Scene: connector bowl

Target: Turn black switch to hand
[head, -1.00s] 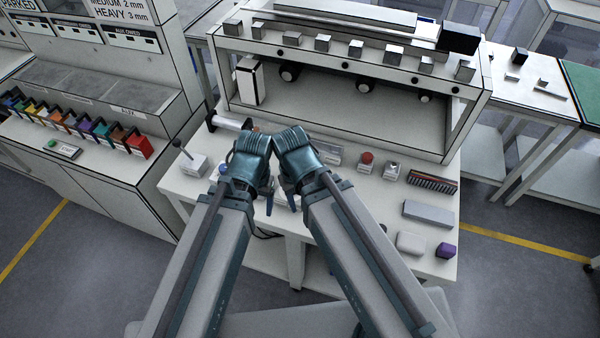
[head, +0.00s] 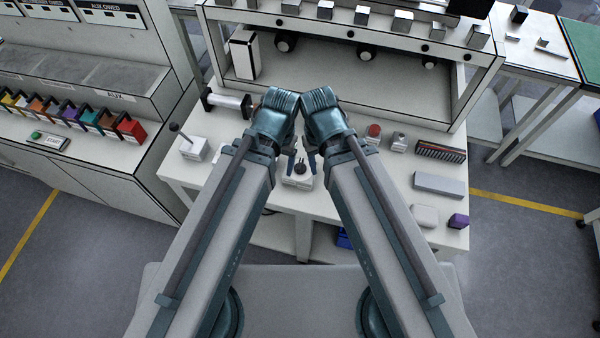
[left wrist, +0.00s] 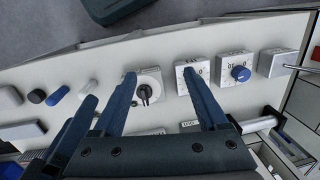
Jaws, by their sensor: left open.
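The black switch (head: 300,168) is a small rotary knob on a white box at the table's front edge, directly below my two grippers. In the left wrist view the black switch (left wrist: 145,92) sits between the spread fingers of my left gripper (left wrist: 159,73), nearer the left finger. The fingers look apart from it, and its dial marks are too small to read. In the head view my left gripper (head: 291,163) is open, partly hidden by its own wrist. My right gripper (head: 312,160) is beside it; its jaw opening is unclear.
A box with a blue knob (left wrist: 240,73) and another white dial box (left wrist: 196,74) stand beside the switch. A lever box (head: 193,147) is at the table's left. A red button (head: 374,131), a grey block (head: 439,185) and a purple block (head: 458,221) are at the right.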

